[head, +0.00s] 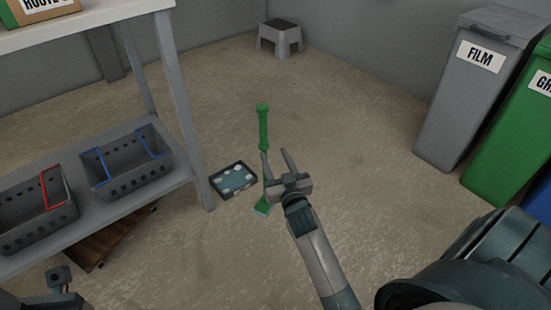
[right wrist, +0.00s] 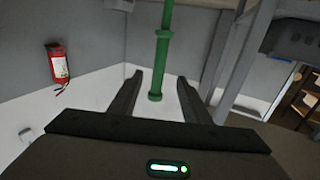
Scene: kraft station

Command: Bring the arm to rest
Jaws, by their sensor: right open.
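My right gripper (head: 275,154) is open over the floor in the middle of the head view, with its two fingers spread apart. A green long-handled tool (head: 263,125) shows just beyond it; its lower end (head: 262,208) shows below the fingers, and its middle is partly hidden by the gripper. In the right wrist view a green shaft (right wrist: 161,60) appears in the gap between the open fingers (right wrist: 161,95); I cannot tell if it touches either one. A dark grey part at the bottom left (head: 60,280) seems to be my left gripper, cut off by the frame.
A grey shelf rack (head: 185,100) with baskets (head: 125,165) stands at the left. A dark tray (head: 234,180) lies on the floor beside its leg. A step stool (head: 279,38) is at the back. Bins (head: 470,90) line the right. A fire extinguisher (right wrist: 58,65) hangs on a wall.

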